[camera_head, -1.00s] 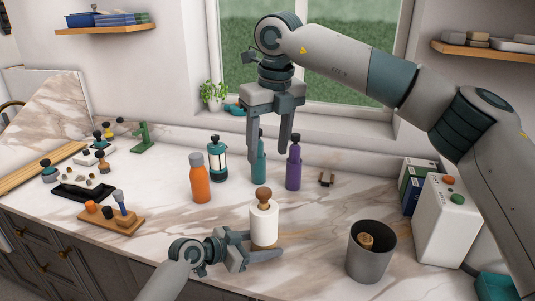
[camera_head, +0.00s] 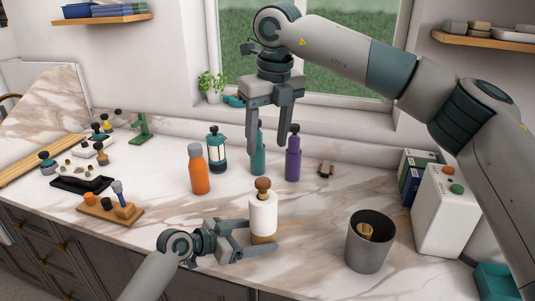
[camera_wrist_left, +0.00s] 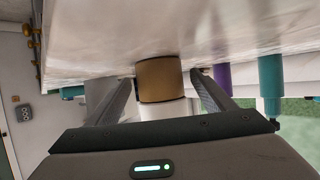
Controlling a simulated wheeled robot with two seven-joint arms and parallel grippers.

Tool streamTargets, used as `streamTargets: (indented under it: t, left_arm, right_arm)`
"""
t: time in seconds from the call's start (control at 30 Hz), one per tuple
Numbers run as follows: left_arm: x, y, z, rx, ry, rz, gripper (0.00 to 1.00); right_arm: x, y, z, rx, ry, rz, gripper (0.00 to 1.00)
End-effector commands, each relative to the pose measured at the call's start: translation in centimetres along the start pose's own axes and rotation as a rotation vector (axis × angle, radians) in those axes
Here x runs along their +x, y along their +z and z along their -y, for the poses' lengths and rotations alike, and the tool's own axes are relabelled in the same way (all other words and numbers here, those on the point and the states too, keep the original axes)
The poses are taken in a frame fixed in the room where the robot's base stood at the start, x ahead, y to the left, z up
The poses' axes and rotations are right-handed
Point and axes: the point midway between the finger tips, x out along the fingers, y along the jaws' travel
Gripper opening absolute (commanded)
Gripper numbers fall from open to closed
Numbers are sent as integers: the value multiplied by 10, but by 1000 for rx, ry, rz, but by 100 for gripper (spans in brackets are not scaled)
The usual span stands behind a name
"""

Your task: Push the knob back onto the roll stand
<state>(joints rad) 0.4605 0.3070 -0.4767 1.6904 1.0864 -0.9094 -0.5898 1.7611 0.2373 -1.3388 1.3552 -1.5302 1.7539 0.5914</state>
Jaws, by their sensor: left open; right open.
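The roll stand (camera_head: 263,218) stands upright on the counter, a white paper roll over a wooden base. A round wooden knob (camera_head: 263,186) sits at its top; I cannot tell whether it is fully seated. My left gripper (camera_head: 262,233) is open low at the stand, with a finger on each side of it. In the left wrist view the wooden base (camera_wrist_left: 159,80) shows between the spread fingers; any contact is unclear, and the knob is hidden there. My right gripper (camera_head: 268,146) is open and empty above and behind the stand, in front of the teal bottle (camera_head: 258,160).
A grey bin (camera_head: 370,244) is at right, a wooden brush rack (camera_head: 110,215) at left. Counter between stand and bin is clear.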

Motion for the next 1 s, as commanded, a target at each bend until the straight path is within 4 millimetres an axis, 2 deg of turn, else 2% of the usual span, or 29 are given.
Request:
streamTargets:
  t: [0.6, 0.8, 1.0]
  left_arm:
    - [-118, 3, 0, 4, -1, 3, 76]
    - [-140, 2, 0, 1, -1, 2, 76]
    - [-148, 1, 0, 1, 0, 1, 76]
  right_arm:
    - [36, -5, 0, 0, 0, 0, 52]
    - [40, -6, 0, 0, 0, 0, 52]
    - [41, -6, 0, 0, 0, 0, 52]
